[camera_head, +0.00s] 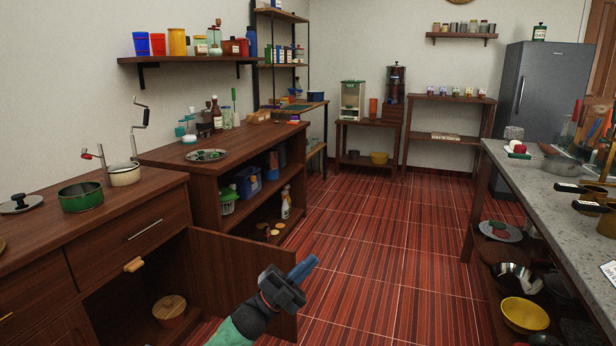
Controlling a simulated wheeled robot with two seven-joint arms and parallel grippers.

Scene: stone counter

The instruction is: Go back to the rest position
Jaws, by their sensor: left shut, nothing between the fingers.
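My left gripper (306,266) is in the lower middle of the head view, on an arm that comes up from the bottom edge. Its blue fingers are shut with nothing between them and point up and to the right. It is in front of the open cabinet door (234,275) in the picture; whether it touches the door I cannot tell. My right gripper is not in view.
A wooden cabinet with green pot (80,197) and white pot (124,174) stands at left. The stone counter (540,185) runs along the right, with a yellow bowl (525,315) below. The red floor (400,245) between is clear. A grey fridge (541,90) stands behind.

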